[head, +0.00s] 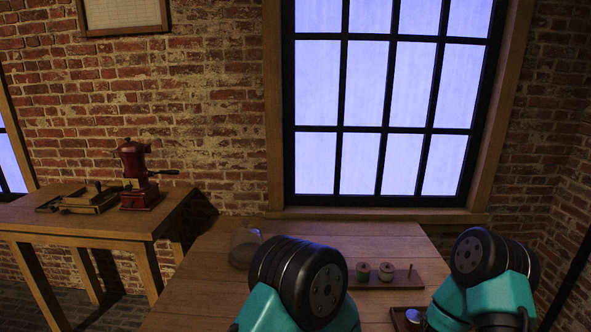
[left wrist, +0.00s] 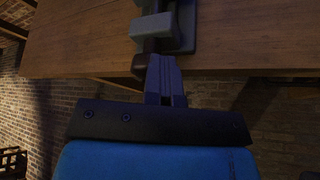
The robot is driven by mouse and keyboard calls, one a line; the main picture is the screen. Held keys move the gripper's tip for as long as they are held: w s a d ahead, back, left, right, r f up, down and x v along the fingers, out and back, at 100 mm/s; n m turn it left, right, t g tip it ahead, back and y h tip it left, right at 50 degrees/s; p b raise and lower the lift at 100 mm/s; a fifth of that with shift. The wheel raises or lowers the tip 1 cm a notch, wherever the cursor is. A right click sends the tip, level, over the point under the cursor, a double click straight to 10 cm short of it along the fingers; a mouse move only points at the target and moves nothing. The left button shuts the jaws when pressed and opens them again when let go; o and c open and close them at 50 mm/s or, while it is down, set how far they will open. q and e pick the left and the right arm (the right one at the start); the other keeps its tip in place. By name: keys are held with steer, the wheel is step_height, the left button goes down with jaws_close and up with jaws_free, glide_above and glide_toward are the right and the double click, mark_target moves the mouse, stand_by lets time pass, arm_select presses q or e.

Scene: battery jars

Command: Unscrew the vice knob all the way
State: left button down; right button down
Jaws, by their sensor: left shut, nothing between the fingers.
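In the left wrist view a grey metal vice (left wrist: 152,27) is at the edge of the wooden table. A small dark brown part (left wrist: 142,64), which looks like the vice knob, sits just below its grey block. My left gripper (left wrist: 164,62) is shut with its fingers together and empty. Its fingertips are right beside the dark part; I cannot tell whether they touch it. In the head view the vice does not show, and only links of both my arms are seen; neither gripper shows there.
A side table (head: 80,226) at left holds a red grinder (head: 133,170).

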arm_select(q)
steer(key=shift+w+a+r, duration=0.25)
steer(key=shift+a+r, duration=0.2)
steer(key=shift+a, duration=0.25)
stand_by(0.3)
steer(key=shift+d+r, duration=0.1)
steer(key=shift+r, duration=0.25)
steer(key=shift+s+d, duration=0.1)
steer(key=shift+s, duration=0.05)
steer(key=s, duration=0.6)
stand_by(0.6)
steer(key=shift+f, duration=0.1)
